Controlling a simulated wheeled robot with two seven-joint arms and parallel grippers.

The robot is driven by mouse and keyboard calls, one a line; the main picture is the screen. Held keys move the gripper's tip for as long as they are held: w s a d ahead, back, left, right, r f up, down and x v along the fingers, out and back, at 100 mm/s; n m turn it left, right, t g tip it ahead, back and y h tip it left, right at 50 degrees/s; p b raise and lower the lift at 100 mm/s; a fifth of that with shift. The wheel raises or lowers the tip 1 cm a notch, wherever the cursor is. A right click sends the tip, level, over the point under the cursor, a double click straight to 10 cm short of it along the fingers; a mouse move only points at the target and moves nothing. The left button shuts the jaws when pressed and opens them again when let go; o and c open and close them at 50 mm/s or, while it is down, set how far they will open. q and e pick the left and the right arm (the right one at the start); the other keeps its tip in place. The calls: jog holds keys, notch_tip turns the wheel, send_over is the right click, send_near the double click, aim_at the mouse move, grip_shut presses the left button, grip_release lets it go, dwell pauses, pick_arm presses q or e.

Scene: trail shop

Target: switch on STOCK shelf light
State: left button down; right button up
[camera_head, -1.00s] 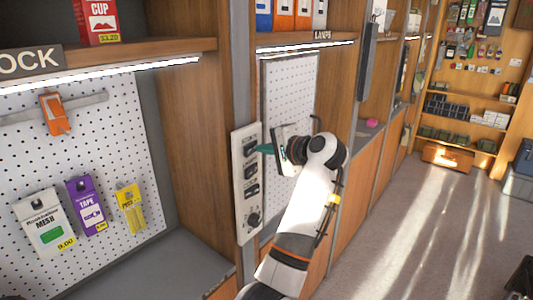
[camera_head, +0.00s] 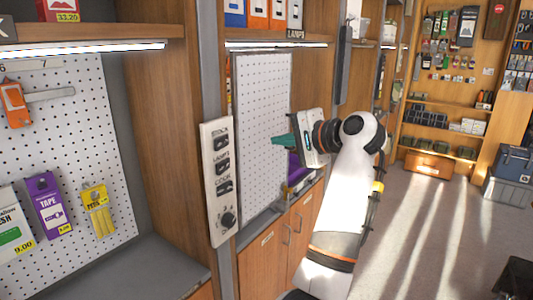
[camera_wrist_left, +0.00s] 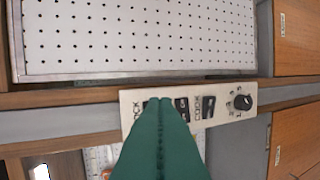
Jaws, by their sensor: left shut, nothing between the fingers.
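The switch panel (camera_head: 216,205) is a pale upright plate on the post between two shelf bays. It has dark rocker switches; the top one (camera_head: 221,142) looks like the STOCK one, and a black knob (camera_head: 228,220) sits at the bottom. My left gripper (camera_head: 274,140) has teal fingers, is shut and empty, and is apart from the panel, to its right. In the left wrist view its fingers (camera_wrist_left: 160,105) cover part of the panel (camera_wrist_left: 225,110), hiding the STOCK switch's position. The strip under the left shelf (camera_head: 90,49) looks bright white. My right gripper is not in view.
A second bright strip (camera_head: 275,44) is under the LAMPS shelf. White pegboard (camera_head: 265,125) stands behind my left gripper, with wooden cabinet doors (camera_head: 285,243) below. Purple and yellow packets hang at left. Open floor (camera_head: 425,240) lies at right.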

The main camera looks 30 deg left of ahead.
pick_arm(q)
jog(key=shift+w+d+r, duration=0.15)
jog(key=shift+d, duration=0.5)
jog(key=shift+w+d+r, duration=0.15)
jog(key=shift+d, duration=0.45)
